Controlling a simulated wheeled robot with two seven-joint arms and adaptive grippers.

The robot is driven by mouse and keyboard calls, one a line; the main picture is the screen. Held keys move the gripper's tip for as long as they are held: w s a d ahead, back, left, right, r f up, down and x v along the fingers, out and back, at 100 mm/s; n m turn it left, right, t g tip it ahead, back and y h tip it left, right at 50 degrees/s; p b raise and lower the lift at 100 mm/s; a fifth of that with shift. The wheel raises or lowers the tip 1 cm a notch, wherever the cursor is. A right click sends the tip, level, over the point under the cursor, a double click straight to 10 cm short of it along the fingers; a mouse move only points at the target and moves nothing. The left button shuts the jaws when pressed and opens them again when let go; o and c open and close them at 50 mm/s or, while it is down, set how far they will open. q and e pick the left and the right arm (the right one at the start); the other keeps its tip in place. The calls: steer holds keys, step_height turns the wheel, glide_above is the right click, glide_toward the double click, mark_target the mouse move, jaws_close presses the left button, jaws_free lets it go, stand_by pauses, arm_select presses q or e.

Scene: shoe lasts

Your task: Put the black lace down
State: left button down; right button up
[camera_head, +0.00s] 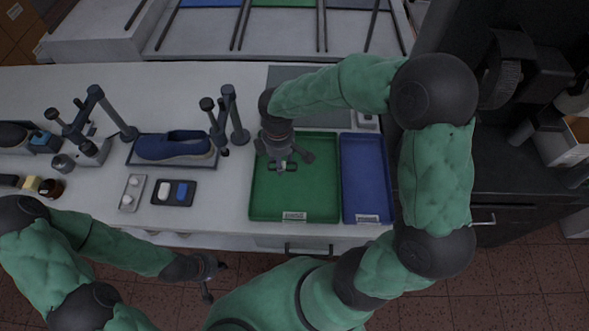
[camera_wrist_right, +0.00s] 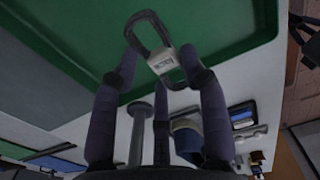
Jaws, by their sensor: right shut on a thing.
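My right gripper (camera_head: 284,163) is over the green tray (camera_head: 315,206), toward its left back part. It is shut on the black lace (camera_wrist_right: 150,20), a looped bundle with a white label band (camera_wrist_right: 161,63) around it. In the right wrist view the fingers (camera_wrist_right: 163,72) close on the band, and the loop points out over the green tray floor. In the head view the lace is small and partly hidden by the fingers. I cannot tell whether it touches the tray. My left gripper (camera_head: 214,280) is empty, with its fingers apart, in front of the table edge.
A blue tray (camera_head: 364,180) stands right of the green one. A blue shoe (camera_head: 174,146) lies in a tray at the left, between dark upright stands (camera_head: 232,118). A small dark tray (camera_head: 175,192) holds a white and a blue piece. The green tray's front part is empty.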

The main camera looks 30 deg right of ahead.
steer(key=b, duration=0.1)
glide_above(294, 174)
step_height(294, 174, down, 5)
steer(key=shift+f, duration=0.15)
steer(key=shift+d+f+b, duration=0.15)
steer(key=shift+f+b, duration=0.4)
steer(key=shift+f, duration=1.15)
steer(key=shift+f, duration=0.2)
steer(key=o, duration=0.8)
steer(key=shift+r, duration=0.15)
steer(key=shift+r, duration=0.35)
step_height(294, 174, up, 11)
steer(key=p, duration=0.3)
steer(key=shift+r, duration=0.2)
